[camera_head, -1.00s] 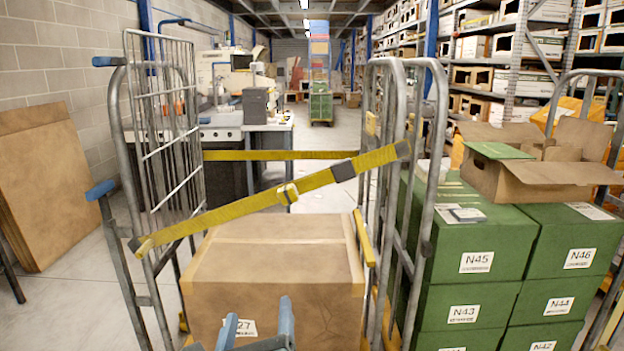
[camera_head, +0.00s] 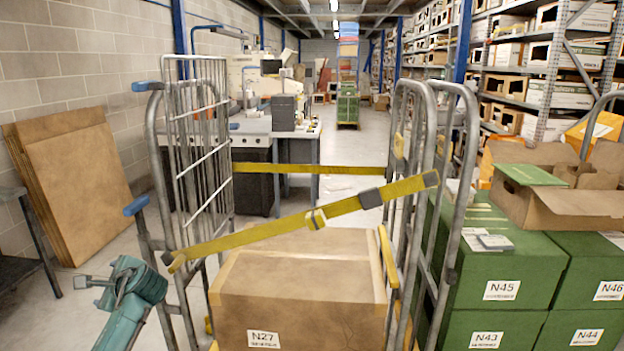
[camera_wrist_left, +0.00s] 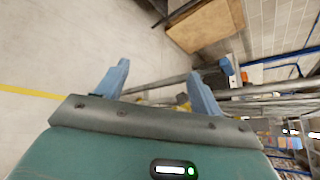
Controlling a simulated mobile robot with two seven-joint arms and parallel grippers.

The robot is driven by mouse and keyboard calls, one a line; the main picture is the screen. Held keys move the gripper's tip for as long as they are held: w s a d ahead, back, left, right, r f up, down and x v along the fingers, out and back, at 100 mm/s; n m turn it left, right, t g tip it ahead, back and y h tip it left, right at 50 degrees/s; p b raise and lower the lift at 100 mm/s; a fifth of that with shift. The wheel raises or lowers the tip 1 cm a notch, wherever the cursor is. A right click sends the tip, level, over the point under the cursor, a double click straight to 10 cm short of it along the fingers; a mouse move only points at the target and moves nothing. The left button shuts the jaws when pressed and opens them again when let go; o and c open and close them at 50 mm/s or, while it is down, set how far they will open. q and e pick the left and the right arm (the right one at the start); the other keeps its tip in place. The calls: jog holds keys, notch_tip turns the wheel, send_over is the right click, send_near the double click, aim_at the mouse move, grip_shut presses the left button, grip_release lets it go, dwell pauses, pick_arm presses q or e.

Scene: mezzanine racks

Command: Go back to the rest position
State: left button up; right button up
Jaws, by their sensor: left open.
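My left arm (camera_head: 135,290) shows at the lower left of the head view, left of the roll cage. Beyond the fingers are bare floor and a grey metal tube of the cage. My right gripper is in neither view.
The roll cage (camera_head: 204,160) holds a cardboard box (camera_head: 300,285) labelled N27, with a yellow strap (camera_head: 250,234) across it. Green boxes (camera_head: 500,260) stand at right. Cardboard sheets (camera_head: 80,190) lean on the left wall. A dark stand (camera_head: 30,215) is at far left.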

pick_arm(q)
jog(key=w+d+r+n+t+h, duration=0.6)
jog(key=w+d+n+t+h, duration=0.5)
jog(key=d, duration=0.3)
jog(key=s+d+f+g+h, duration=0.1)
jog(key=s+d+f+g, duration=0.1)
jog(key=s+d+f, duration=0.6)
jog(key=s+d+f+g+h, duration=0.1)
jog(key=s+d+f, duration=0.3)
jog(key=s+f, duration=0.65)
jog(key=s+d+f+g, duration=0.1)
jog(key=s+d+f, duration=0.1)
jog(key=s, duration=0.5)
jog(key=s+d+f+g+h, duration=0.1)
jog(key=s+d+f, duration=0.2)
jog(key=s, duration=0.4)
jog(key=s+d+f+g+h, duration=0.1)
jog(key=s+d+f, duration=0.1)
jog(key=s+d, duration=0.2)
jog(key=s, duration=0.3)
jog(key=shift+f+n, duration=0.15)
jog(key=shift+n, duration=0.25)
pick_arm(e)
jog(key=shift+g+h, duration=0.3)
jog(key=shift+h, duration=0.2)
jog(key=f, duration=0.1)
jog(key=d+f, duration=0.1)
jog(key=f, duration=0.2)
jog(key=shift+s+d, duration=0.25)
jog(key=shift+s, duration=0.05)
